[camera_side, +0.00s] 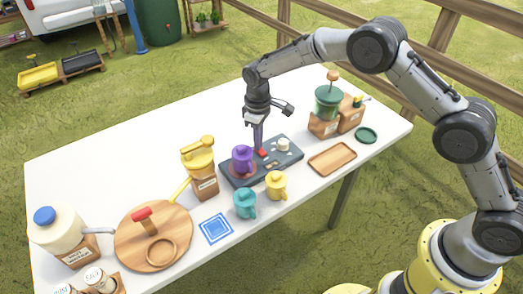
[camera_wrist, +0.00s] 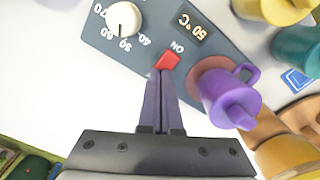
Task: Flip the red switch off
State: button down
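The red switch (camera_side: 262,153) sits on a dark grey-blue control panel (camera_side: 232,181) on the white table. In the wrist view the red switch (camera_wrist: 168,61) has the word ON printed beside it. My gripper (camera_side: 258,147) points down at the panel, its tips right by the switch. In the wrist view the two purple fingers of my gripper (camera_wrist: 160,75) are together with nothing seen between them. Their tips are at the switch's near edge; I cannot tell whether they touch it.
A purple pot (camera_wrist: 230,101) stands on the panel's round plate, close beside my fingers. The panel also has a white dial (camera_wrist: 123,18) and a display (camera_wrist: 186,20) reading 50 °C. Teal (camera_side: 245,204) and yellow (camera_side: 276,186) pots stand in front. A wooden tray (camera_side: 332,159) lies right.

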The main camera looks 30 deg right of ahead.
jog(key=shift+s, duration=0.1)
jog(key=shift+r, duration=3.4)
